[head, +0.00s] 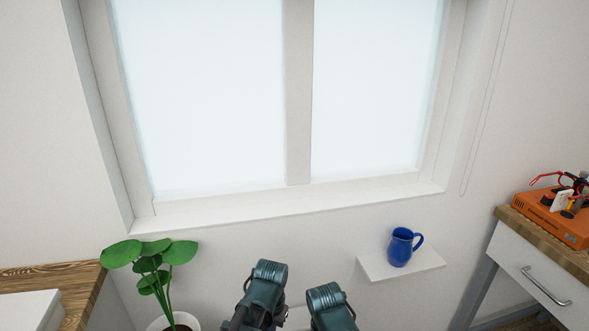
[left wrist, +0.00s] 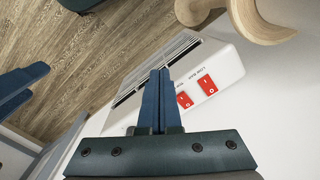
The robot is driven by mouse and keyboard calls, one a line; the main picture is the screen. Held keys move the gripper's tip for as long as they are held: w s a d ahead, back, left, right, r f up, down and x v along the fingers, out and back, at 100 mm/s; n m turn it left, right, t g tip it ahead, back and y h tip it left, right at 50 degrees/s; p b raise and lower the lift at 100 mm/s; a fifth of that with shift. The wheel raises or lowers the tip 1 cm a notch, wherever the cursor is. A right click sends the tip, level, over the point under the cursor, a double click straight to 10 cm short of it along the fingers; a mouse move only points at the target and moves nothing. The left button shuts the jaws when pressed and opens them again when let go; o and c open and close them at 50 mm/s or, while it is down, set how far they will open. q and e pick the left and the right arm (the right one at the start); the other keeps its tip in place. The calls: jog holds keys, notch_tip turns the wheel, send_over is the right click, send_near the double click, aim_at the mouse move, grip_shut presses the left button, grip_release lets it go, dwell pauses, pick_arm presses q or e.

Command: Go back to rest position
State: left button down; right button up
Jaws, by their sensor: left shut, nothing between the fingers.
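My left gripper (left wrist: 160,72) shows in the left wrist view with its two blue fingers shut together and nothing between them. It lies in front of a white box with a grille and two red switches; I cannot tell whether it touches the box. Blue finger-like shapes at the left edge of that view look like part of my right gripper (left wrist: 36,82), but how its jaws stand is unclear. In the head view, only dark teal parts of my two arms rise at the bottom centre; both grippers are hidden there.
The white box (left wrist: 225,62) is near a curved wooden piece (left wrist: 256,22). In the head view, a blue mug (head: 400,248) stands on a small white shelf (head: 372,268) below the window. A potted plant (head: 152,262) is left; an orange device (head: 556,218) sits on the right cabinet (head: 545,250).

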pick_arm(q)
jog(key=s+d+r+p, duration=0.2)
jog(key=s+d, duration=0.1)
jog(key=s, duration=0.3)
notch_tip(320, 180, up, 15)
jog(key=p, duration=1.5)
jog(key=shift+d+r, duration=0.15)
jog(key=shift+r, duration=0.05)
pick_arm(e)
notch_tip(320, 180, up, 17)
jog(key=shift+r, duration=0.15)
